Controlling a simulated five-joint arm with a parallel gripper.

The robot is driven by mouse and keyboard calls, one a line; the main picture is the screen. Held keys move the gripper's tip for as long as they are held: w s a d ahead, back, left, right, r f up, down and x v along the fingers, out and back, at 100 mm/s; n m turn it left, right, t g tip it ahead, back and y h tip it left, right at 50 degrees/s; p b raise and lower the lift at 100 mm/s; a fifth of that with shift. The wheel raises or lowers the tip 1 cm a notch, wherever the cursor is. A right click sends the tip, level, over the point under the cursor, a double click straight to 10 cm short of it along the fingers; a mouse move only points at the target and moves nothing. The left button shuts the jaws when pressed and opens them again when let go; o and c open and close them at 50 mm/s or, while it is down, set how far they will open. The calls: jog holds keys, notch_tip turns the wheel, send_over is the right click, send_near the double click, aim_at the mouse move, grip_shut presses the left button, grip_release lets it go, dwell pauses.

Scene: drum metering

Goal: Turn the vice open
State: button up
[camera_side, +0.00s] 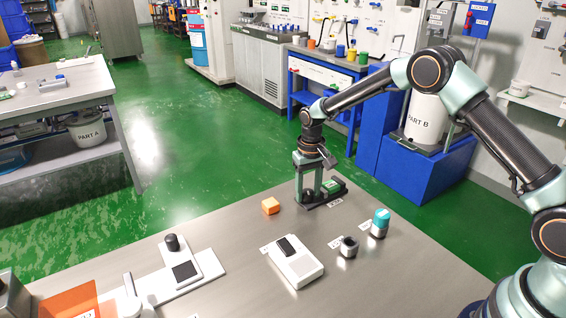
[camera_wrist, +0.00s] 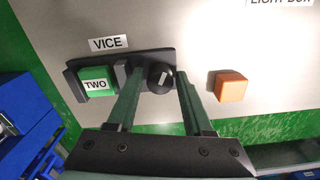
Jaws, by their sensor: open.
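The vice shows in the wrist view as a dark base (camera_wrist: 128,62) under a "VICE" label. Its jaws stand on both sides of a green block marked "TWO" (camera_wrist: 97,82), with no clear gap seen. A round black knob (camera_wrist: 160,78) with a white mark sits at the right end of the base. My gripper (camera_wrist: 158,80) is open, its green fingers apart on the left and right of the knob; contact cannot be told. In the side view my gripper (camera_side: 307,196) points down over the vice (camera_side: 334,192) at the table's far edge, hiding part of it.
An orange cube (camera_wrist: 232,86) lies close to the right of the knob in the wrist view.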

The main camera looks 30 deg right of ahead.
grip_shut()
jog(key=n, duration=0.5)
dwell(0.3)
grip_release()
